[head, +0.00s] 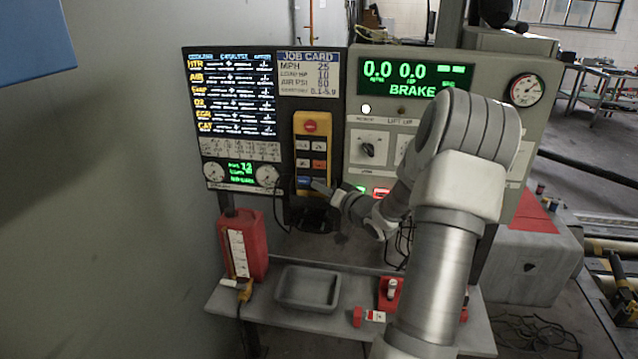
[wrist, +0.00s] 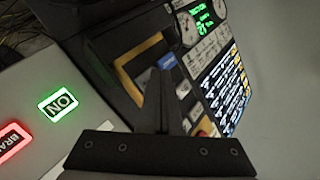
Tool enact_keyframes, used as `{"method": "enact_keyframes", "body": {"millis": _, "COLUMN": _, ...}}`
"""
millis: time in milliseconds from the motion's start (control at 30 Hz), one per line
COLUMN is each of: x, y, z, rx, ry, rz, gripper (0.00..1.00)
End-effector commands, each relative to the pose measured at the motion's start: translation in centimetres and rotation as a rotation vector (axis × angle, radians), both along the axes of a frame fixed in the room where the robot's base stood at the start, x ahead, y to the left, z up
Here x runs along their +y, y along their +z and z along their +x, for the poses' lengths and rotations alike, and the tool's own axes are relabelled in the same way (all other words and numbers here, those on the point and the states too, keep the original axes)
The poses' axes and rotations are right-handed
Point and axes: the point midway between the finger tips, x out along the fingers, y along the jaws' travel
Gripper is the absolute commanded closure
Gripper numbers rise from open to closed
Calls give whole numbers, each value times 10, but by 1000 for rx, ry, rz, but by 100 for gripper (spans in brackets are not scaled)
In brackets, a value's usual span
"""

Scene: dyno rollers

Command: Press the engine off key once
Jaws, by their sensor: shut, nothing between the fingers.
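A yellow key pendant (head: 328,130) hangs on the dark panel in the head view. It has a red round button (head: 311,127) at the top, rows of white and orange-red keys, and a blue key (head: 304,182) at the lower left. The key labels are too small to read, so I cannot tell which is engine off. My gripper (head: 317,184) is shut and empty, its tips at the pendant's bottom row, just right of the blue key. In the wrist view my gripper (wrist: 156,72) points at the pendant beside the blue key (wrist: 166,62); contact cannot be told.
A lit ON button (wrist: 58,103) shows in the wrist view. Below, a shelf holds a red can (head: 253,243) and grey tray (head: 308,288).

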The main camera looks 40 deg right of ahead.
Motion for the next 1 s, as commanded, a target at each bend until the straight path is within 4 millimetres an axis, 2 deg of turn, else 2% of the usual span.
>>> {"method": "enact_keyframes", "body": {"millis": 467, "x": 6, "y": 0, "z": -6, "rx": 1, "ry": -1, "rz": 0, "gripper": 100}}
{"method": "enact_keyframes", "body": {"millis": 1000, "x": 41, "y": 0, "z": -36, "rx": 1, "ry": -1, "rz": -1, "gripper": 100}}
